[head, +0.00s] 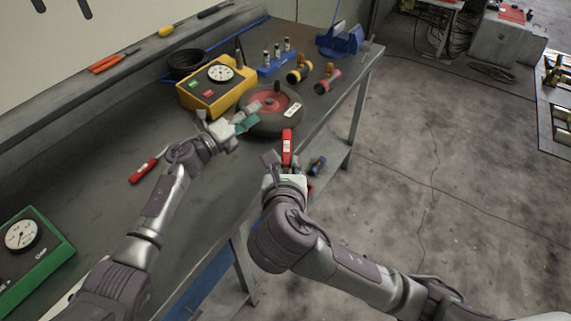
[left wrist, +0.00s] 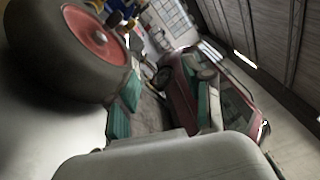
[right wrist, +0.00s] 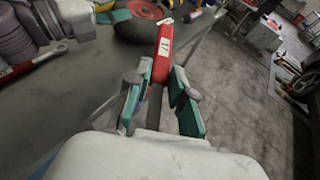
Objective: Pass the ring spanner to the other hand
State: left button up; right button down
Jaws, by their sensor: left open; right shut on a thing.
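The ring spanner (head: 287,146) has a red handle with a white label. My right gripper (head: 284,168) is shut on its lower end and holds it upright at the bench's right edge.
A wheel with a red hub (head: 270,108) stands close behind my left gripper. A yellow gauge box (head: 205,92) is behind it. Another red-handled tool (head: 147,167) lies on the bench (head: 110,130). A green gauge box (head: 35,245) is at lower left.

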pick_arm(q)
jog(key=s+d+f+n+g+h, duration=0.1)
jog(key=s+d+f+g, duration=0.2)
jog(key=s+d+f, duration=0.55)
jog(key=s+d+f+g+h, duration=0.2)
jog(key=s+d+f, duration=0.3)
jog(key=s+d, duration=0.65)
jog(key=s+a+f+n+t+y, duration=0.2)
jog(key=a+f+n+y, duration=0.45)
jog(key=f, duration=0.55)
jog(key=s+a+f+n+t+y, duration=0.1)
jog(key=s+a+f+n+y, duration=0.2)
jog(key=a+f+n, duration=0.65)
jog(key=s+a+f+n+g+y, duration=0.2)
jog(key=s+a+f+n+y, duration=0.1)
jog(key=s+a+f, duration=0.5)
jog(key=s+a+f+n+g+y, duration=0.25)
jog(key=s+a+f, duration=0.35)
jog(key=s+f, duration=0.4)
jog(key=s+a+f+n+g+y, duration=0.1)
jog(key=s+a+f+n+g, duration=0.1)
jog(key=s+a, duration=0.3)
jog(key=s+a+f+n+g+y, duration=0.1)
jog(key=s+a+n, duration=0.4)
jog(key=s, duration=0.9)
jog(key=shift+s+a+f+g, duration=0.2)
jog(key=shift+f+g, duration=0.3)
jog(key=shift+g, duration=0.25)
